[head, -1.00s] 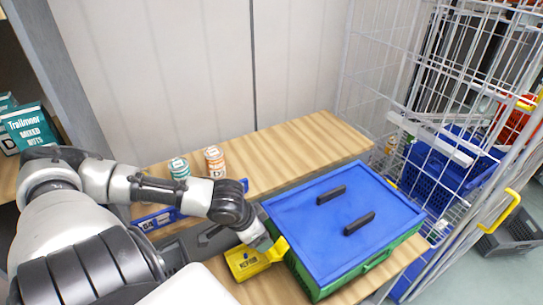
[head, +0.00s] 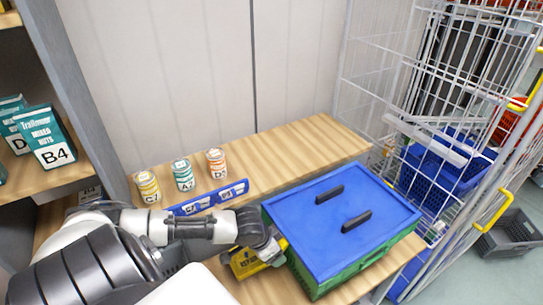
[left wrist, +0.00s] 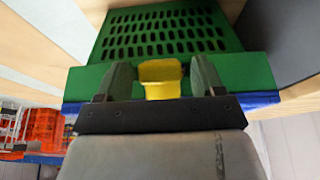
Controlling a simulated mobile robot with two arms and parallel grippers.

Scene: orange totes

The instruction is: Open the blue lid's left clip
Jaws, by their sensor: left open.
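The blue lid (head: 300,235) lies on a green crate (head: 345,280) on the wooden table, with two black handles on top. Its left yellow clip (head: 284,244) shows in part at the crate's left side. My left gripper (head: 276,250) is beside the clip. In the left wrist view, the yellow clip (left wrist: 160,78) sits between the two spread fingers of my left gripper (left wrist: 162,76), in front of the perforated green crate wall (left wrist: 115,25). The gripper is open, with small gaps to the clip. My right gripper is not in view.
A yellow labelled piece (head: 246,263) lies beside the crate, partly behind my arm. Several labelled cans (head: 183,176) and a blue label strip (head: 210,198) stand farther back. A wire cage (head: 400,110) rises at the right; a shelf with boxes (head: 45,138) is at the left.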

